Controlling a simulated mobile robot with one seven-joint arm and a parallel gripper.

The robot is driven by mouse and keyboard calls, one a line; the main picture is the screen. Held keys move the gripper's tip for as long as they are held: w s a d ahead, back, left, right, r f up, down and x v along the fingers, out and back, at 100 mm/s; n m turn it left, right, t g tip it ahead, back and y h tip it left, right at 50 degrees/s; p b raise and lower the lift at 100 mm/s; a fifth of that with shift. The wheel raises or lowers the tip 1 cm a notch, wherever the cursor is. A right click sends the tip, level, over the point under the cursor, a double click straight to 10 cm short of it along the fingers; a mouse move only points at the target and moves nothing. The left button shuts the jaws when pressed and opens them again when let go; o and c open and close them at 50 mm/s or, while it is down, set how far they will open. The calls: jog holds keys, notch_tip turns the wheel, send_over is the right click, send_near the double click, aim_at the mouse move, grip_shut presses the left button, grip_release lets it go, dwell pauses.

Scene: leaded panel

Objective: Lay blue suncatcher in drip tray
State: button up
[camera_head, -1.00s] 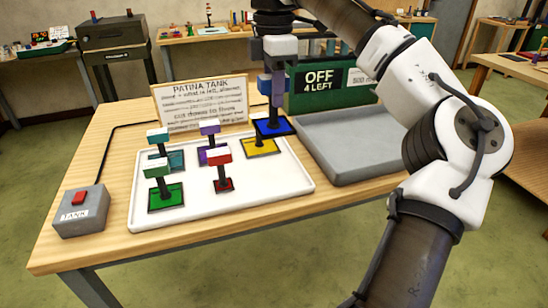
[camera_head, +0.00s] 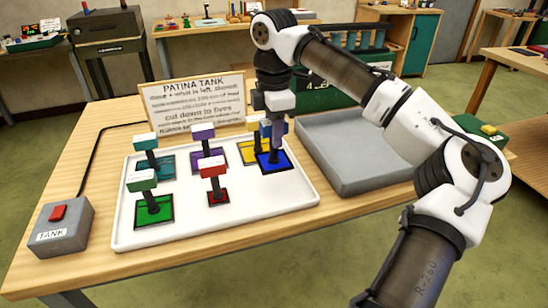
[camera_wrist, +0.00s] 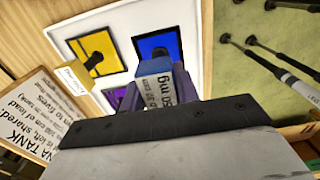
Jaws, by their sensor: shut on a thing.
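The blue suncatcher (camera_head: 275,162) is a square blue pane with a dark edge and an upright stem. My gripper (camera_head: 273,128) is shut on its tag, at the right end of the white tray (camera_head: 238,221). The wrist view shows my gripper (camera_wrist: 155,88) around the tag, with the blue pane (camera_wrist: 158,44) flat over the tray. I cannot tell whether the pane touches the tray. Neither the white tray nor the grey tray (camera_head: 350,178) to its right shows a drip-tray label.
Yellow (camera_head: 247,151), teal (camera_head: 165,168), purple (camera_head: 195,158), red (camera_head: 218,197) and green (camera_head: 153,211) suncatchers stand in the white tray. The yellow one is close behind the blue one. A sign (camera_head: 195,105) stands behind. The tray's front right is clear.

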aim_at(274, 160)
notch_tip(274, 160, down, 7)
jog(key=shift+f, duration=0.15)
jog(key=shift+f+p, duration=0.1)
jog(key=shift+p, duration=0.2)
jog(key=o, duration=1.1)
notch_tip(274, 160, up, 12)
jog(key=shift+r+b, duration=0.15)
jog(key=shift+b, duration=0.3)
